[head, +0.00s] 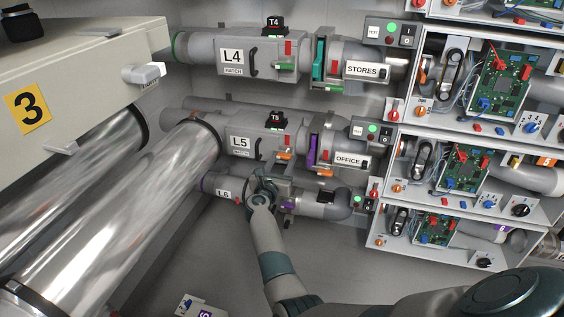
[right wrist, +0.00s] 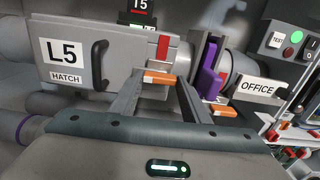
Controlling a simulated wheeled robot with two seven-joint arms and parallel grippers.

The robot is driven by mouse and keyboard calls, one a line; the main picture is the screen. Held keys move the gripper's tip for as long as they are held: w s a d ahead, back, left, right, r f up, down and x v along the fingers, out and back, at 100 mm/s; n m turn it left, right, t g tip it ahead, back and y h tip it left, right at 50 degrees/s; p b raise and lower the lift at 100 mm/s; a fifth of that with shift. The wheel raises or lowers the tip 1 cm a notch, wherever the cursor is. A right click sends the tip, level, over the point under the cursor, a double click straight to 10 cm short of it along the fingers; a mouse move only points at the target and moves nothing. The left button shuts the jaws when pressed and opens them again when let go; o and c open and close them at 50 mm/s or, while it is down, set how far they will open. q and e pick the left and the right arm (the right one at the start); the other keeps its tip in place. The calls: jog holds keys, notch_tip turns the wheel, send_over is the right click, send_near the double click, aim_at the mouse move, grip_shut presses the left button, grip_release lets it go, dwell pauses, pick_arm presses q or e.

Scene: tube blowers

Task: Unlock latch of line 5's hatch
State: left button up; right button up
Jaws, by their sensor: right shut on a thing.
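Line 5's hatch (right wrist: 120,60) is a grey cover with an L5 label and a black handle; it also shows in the head view (head: 256,146). At its right end are an upright red bar (right wrist: 163,46) and an orange latch handle (right wrist: 159,77), which lies level below the bar. My right gripper (right wrist: 158,84) is shut on the orange latch handle, its fingers reaching up from below. In the head view my right gripper (head: 268,187) stands in front of the L6 line, below the L5 hatch. My left gripper is in neither view.
A purple plate (right wrist: 210,68) and the OFFICE pipe (right wrist: 258,88) stand right of the latch, with another orange piece (right wrist: 223,109) below. Line L4 (head: 232,56) runs above and L6 (head: 223,192) below. Circuit-board shelves (head: 470,130) fill the right. Large shiny tubes (head: 130,210) lie left.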

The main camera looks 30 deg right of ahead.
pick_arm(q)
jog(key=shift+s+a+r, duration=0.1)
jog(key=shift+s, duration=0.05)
pick_arm(e)
jog(key=shift+n, duration=0.3)
jog(key=n+p, duration=0.1)
jog(key=n, duration=0.1)
jog(key=shift+r+n+p, duration=0.1)
jog(key=shift+n+p, duration=0.2)
jog(key=shift+n, duration=0.5)
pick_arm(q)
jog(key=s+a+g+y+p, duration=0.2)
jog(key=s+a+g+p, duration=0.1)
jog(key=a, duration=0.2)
pick_arm(e)
jog(key=n, duration=0.4)
jog(key=shift+n, duration=0.3)
jog(key=n+p, duration=0.2)
jog(key=n, duration=0.5)
jog(key=shift+n+p, duration=0.3)
jog(key=shift+p, duration=0.05)
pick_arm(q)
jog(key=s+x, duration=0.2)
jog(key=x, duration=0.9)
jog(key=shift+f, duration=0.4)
pick_arm(e)
jog(key=shift+n, duration=0.7)
jog(key=o, duration=1)
jog(key=shift+o, duration=0.2)
